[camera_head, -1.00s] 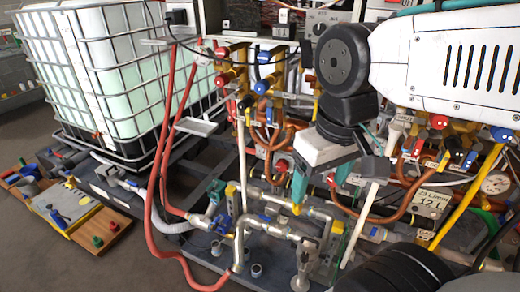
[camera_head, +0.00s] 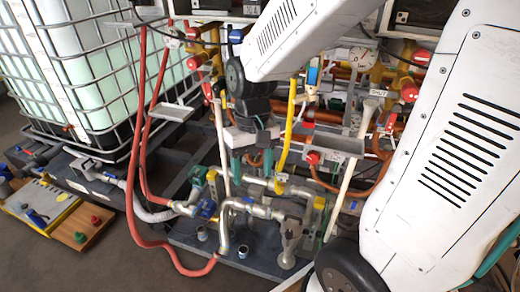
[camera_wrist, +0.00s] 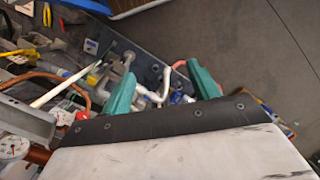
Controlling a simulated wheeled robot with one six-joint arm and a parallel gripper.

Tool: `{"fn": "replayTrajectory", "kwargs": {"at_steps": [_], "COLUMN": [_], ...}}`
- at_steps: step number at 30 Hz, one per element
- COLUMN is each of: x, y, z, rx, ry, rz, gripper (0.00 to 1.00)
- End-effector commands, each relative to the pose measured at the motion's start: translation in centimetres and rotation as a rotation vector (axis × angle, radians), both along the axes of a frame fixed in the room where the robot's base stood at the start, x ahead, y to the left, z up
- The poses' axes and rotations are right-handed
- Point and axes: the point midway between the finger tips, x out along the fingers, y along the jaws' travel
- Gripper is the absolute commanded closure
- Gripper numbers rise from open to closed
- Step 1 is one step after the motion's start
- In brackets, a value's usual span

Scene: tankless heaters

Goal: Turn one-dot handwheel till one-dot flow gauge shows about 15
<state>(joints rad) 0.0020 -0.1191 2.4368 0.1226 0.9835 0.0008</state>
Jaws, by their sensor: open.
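My gripper (camera_head: 252,166) hangs pointing down over the pipework, its two teal fingers apart with nothing visible held between them. In the wrist view the gripper (camera_wrist: 164,86) shows both fingers spread above grey pipes and a dark base plate. Several red handwheels or knobs show in the head view, one on the right (camera_head: 410,92) and one low behind the gripper (camera_head: 312,157). I cannot make out which has one dot. A round white gauge (camera_wrist: 14,146) is at the left edge of the wrist view. Its dot marking and reading are too small to tell.
A caged white tank (camera_head: 95,90) stands at the left. A red hose (camera_head: 133,170) loops down in front of the pipes. Upright white pipes (camera_head: 350,185) and a yellow pipe (camera_head: 291,125) stand close to the gripper.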

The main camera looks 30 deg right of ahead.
Motion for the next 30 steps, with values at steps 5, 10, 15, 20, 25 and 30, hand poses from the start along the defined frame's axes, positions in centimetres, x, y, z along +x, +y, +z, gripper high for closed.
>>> {"fn": "replayTrajectory", "kwargs": {"at_steps": [5,10,15,20,25,30], "x": [6.5,12.4,17.9,22.1,25.1,26.7], "y": [0.9,0.9,-0.1,-2.6,-6.9,-12.6], "z": [-6.4,-13.2,-20.8,-28.0,-34.9,-38.3], "rx": [0.029,0.028,-0.015,-0.102,-0.259,-0.492], "ry": [-0.052,-0.148,-0.28,-0.438,-0.656,-0.953], "rz": [-0.088,-0.198,-0.325,-0.453,-0.58,-0.681], "gripper": [0.39,0.39,0.39,0.39,0.39,0.39]}}
